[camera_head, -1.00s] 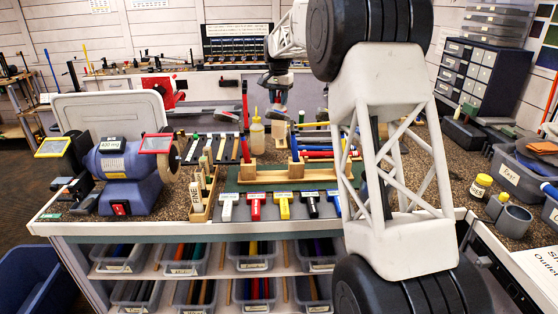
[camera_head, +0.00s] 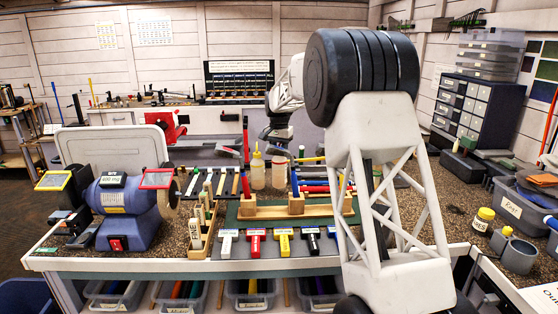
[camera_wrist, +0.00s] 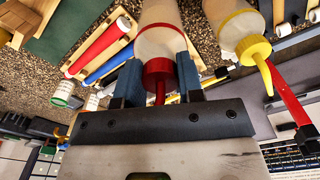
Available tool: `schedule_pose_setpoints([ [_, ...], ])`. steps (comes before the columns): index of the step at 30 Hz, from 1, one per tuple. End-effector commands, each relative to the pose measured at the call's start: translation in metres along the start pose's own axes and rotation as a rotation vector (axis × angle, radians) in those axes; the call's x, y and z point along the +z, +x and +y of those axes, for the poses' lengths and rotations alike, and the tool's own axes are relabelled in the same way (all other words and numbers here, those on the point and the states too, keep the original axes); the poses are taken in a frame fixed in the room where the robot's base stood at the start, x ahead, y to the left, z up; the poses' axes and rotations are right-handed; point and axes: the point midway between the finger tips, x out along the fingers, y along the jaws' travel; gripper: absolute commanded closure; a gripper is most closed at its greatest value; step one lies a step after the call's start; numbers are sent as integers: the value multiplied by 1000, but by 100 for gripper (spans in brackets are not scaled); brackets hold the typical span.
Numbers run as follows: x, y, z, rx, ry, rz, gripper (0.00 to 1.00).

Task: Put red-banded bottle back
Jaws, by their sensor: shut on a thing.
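The red-banded bottle (camera_wrist: 165,42) is a clear squeeze bottle with a red collar and red nozzle. In the wrist view it lies between the blue fingers of my gripper (camera_wrist: 160,72), which is shut on it around the red collar. In the head view the bottle (camera_head: 280,172) stands upright under my gripper (camera_head: 278,142), close beside the yellow-capped bottle (camera_head: 257,170). That bottle also shows in the wrist view (camera_wrist: 232,25), to the right. Their bases look about level in the head view; I cannot tell whether the held bottle touches the bench.
A green mat with a wooden grip stand (camera_head: 290,208) lies in front of the bottles. A blue grinder (camera_head: 128,205) stands at the far left. Red and blue grips (camera_head: 318,183) lie right of the bottles.

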Motion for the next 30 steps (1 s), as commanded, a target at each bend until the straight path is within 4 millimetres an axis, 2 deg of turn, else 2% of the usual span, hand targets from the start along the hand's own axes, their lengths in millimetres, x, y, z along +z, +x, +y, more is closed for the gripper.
schedule_pose_setpoints([
  [5,0,2,0,0,0,0,100],
  [16,0,35,0,0,0,0,100],
  [30,1,40,0,0,0,0,100],
])
